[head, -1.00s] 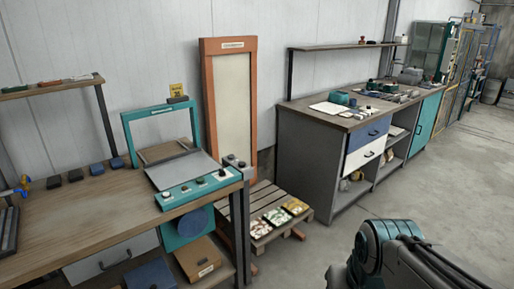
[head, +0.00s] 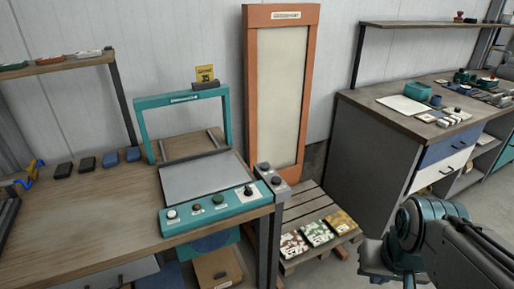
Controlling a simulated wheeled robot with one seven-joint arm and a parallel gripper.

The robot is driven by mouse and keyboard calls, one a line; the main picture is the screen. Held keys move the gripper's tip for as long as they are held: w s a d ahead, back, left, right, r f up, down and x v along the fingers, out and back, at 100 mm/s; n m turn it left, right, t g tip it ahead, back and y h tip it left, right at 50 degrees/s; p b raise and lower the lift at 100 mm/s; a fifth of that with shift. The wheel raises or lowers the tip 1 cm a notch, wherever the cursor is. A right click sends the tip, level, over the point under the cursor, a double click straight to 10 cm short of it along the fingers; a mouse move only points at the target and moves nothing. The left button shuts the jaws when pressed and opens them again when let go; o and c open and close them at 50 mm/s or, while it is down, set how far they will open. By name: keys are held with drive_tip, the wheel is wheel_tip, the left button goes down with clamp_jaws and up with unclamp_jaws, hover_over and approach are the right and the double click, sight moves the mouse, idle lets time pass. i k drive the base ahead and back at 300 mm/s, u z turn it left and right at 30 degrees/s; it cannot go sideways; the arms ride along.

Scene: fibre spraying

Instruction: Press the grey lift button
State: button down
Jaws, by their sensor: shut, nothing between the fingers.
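A teal machine (head: 182,103) with an upright frame and a grey plate stands on the wooden bench. Its front panel carries a white button (head: 172,213), a brown button (head: 196,207), a green button (head: 218,200) and a dark knob (head: 247,191). Beside its right edge a grey post (head: 270,175) has two small dark grey buttons on top, one at the back (head: 264,167) and one in front (head: 276,181). I cannot tell from labels which control is the grey lift button. My gripper is not in view; only teal and dark arm links show at lower right.
A tall orange-framed panel (head: 279,12) stands behind a wooden pallet (head: 297,200) with several patterned samples. A grey workbench (head: 365,150) with drawers is to the right. Dark and blue blocks lie on the left bench (head: 90,215). Floor is clear between pallet and my arm.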

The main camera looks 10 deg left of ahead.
sight(264, 165)
drive_tip(key=u, duration=0.85)
drive_tip(key=i, duration=0.9)
drive_tip(key=u, duration=0.85)
